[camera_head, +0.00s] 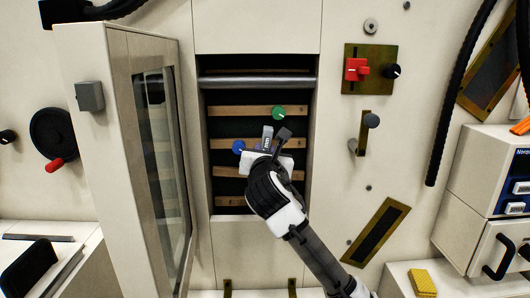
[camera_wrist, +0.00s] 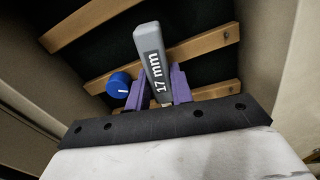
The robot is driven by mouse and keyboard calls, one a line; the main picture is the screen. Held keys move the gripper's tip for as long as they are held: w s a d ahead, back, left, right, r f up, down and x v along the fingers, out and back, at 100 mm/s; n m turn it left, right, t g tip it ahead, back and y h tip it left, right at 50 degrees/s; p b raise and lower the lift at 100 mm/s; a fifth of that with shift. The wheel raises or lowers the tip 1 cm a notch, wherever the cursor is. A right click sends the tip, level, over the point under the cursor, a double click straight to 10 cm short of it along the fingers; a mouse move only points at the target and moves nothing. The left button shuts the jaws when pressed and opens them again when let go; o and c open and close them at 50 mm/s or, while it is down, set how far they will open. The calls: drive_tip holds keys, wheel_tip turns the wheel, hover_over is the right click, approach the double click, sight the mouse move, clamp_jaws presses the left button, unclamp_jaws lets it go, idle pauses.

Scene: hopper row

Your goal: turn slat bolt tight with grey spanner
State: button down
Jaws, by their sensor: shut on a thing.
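My gripper (camera_wrist: 160,88) has purple fingers and is shut on the grey spanner (camera_wrist: 152,62), which is marked 17 mm. In the head view the spanner (camera_head: 267,138) points up from the gripper (camera_head: 264,152), in front of the open hopper. Wooden slats (camera_head: 242,111) cross the dark opening; the wrist view shows them too (camera_wrist: 205,46). Small dark bolt-like spots show near a slat's right end (camera_wrist: 227,35). I cannot tell which is the slat bolt, nor whether the spanner touches one; its far end lies over the slats in the wrist view.
A blue knob (camera_head: 238,147) sits left of the spanner, close by in the wrist view (camera_wrist: 118,85). A green knob (camera_head: 278,113) is on an upper slat. A metal bar (camera_head: 258,83) spans the top. The open door (camera_head: 125,150) stands at left.

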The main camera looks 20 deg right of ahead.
drive_tip(key=shift+w, duration=0.15)
idle(0.8)
drive_tip(key=shift+w+d, duration=0.1)
drive_tip(key=shift+w, duration=0.1)
drive_tip(key=shift+s+d+f+m, duration=0.25)
drive_tip(key=shift+d+m, duration=0.4)
drive_tip(key=shift+m, duration=0.25)
drive_tip(key=shift+s+d+f+m, duration=0.1)
drive_tip(key=shift+d+f+m, duration=0.1)
drive_tip(key=shift+d+m, duration=0.55)
drive_tip(key=shift+a, duration=0.15)
drive_tip(key=shift+b, duration=0.3)
drive_tip(key=shift+s+d+f+m+b, duration=0.2)
drive_tip(key=shift+d+f+m, duration=0.3)
drive_tip(key=shift+m, duration=0.45)
drive_tip(key=shift+s+d+f+m+b, duration=0.25)
drive_tip(key=shift+d+m, duration=0.35)
drive_tip(key=shift+m, duration=0.3)
drive_tip(key=shift+w, duration=0.1)
